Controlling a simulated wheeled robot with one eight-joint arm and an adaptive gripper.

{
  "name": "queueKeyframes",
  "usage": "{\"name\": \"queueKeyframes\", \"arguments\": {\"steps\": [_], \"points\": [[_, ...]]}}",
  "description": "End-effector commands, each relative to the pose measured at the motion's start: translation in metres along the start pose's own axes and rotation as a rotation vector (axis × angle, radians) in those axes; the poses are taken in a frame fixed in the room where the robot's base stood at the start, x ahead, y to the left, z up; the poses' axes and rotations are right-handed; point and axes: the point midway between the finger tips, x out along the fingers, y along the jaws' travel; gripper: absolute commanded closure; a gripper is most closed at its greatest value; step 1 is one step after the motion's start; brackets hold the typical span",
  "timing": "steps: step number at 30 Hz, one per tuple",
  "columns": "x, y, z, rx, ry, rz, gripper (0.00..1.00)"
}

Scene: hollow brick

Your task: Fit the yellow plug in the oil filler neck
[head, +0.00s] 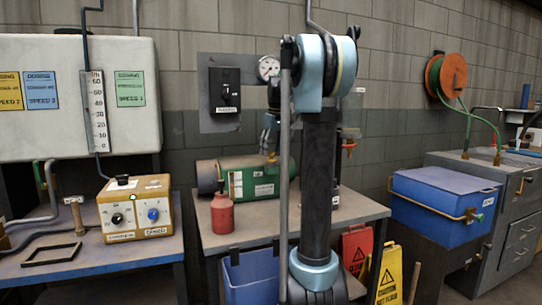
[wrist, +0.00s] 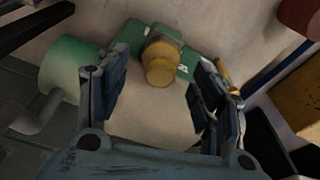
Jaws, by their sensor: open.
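A yellow plug (wrist: 162,62) with a round end shows between my fingers in the wrist view, with green parts behind it. My gripper (wrist: 160,92) is open, one finger on each side and apart from the plug. In the head view my gripper (head: 269,140) points down over the green machine (head: 253,179), with a small yellow piece (head: 271,158) just under its fingers. I cannot tell whether the plug sits in a neck or stands loose. The oil filler neck is not clearly visible. My arm hides the machine's right side in the head view.
The machine stands on a grey bench (head: 215,240) beside a red can (head: 222,213). A pressure gauge (head: 268,67) and a black switch box (head: 224,90) are on the wall behind. A yellow control box (head: 135,209) stands at left, a blue box (head: 443,205) at right.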

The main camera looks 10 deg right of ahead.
Motion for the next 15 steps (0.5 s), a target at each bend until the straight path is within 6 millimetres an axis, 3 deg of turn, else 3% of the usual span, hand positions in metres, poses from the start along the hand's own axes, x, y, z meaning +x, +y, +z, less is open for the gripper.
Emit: {"name": "queueKeyframes", "arguments": {"steps": [9, 15], "points": [[-0.059, 0.000, 0.000, 0.000, 0.000, 0.000, 0.40], [-0.087, 0.000, 0.000, 0.001, -0.001, 0.000, 0.40]]}}
